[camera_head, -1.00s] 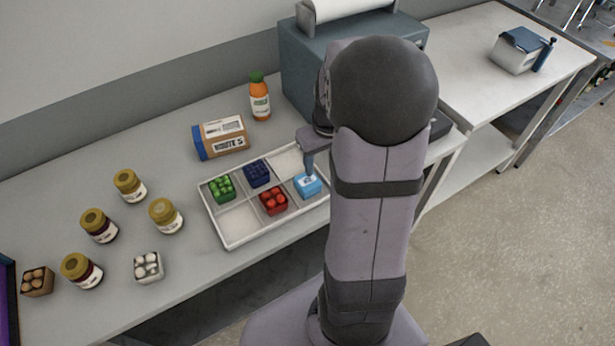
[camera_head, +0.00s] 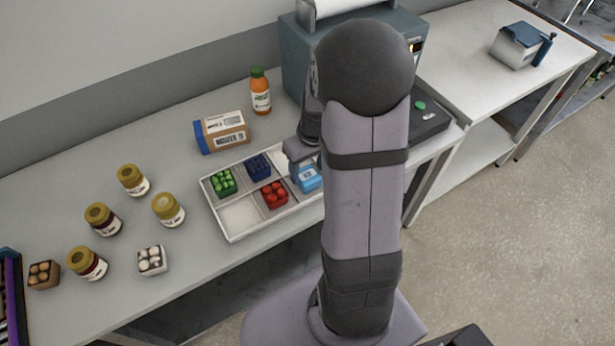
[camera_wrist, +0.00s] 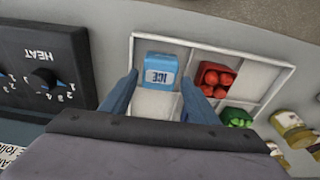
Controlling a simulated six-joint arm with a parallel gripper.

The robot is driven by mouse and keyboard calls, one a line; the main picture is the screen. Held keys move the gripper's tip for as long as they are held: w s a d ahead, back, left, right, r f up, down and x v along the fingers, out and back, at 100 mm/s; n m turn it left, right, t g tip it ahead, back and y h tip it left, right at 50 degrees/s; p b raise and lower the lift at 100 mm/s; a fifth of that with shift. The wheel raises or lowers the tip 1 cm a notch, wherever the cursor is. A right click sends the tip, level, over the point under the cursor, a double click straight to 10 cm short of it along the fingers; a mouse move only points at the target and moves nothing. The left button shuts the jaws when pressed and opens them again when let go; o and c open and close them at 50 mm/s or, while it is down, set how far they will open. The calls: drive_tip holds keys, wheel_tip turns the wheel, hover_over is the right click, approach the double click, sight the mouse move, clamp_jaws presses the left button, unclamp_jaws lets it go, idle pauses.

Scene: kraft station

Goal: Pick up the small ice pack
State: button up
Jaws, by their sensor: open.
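The small ice pack (camera_head: 308,179) is a light blue block with a white label. It sits in a compartment of the white divided tray (camera_head: 240,218), at the tray's right end in the head view. In the wrist view the ice pack (camera_wrist: 161,71), marked ICE, lies just beyond and between my fingertips. My gripper (camera_wrist: 158,88) is open, its two blue-grey fingers spread on either side with nothing held. In the head view my arm hides part of the tray and most of the gripper.
The tray also holds red (camera_head: 274,194), green (camera_head: 223,183) and dark blue (camera_head: 258,167) items. Several jars stand to the left. A HEAT dial panel (camera_wrist: 42,70) borders the tray in the wrist view.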

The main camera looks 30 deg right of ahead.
sight(307, 174)
drive_tip(key=shift+w+f+p, duration=0.2)
drive_tip(key=shift+f+p, duration=0.3)
drive_tip(key=shift+f, duration=1.45)
drive_tip(key=c, duration=0.9)
drive_tip(key=shift+r, duration=0.1)
drive_tip(key=shift+r+b, duration=0.95)
drive_tip(key=shift+r, duration=4.05)
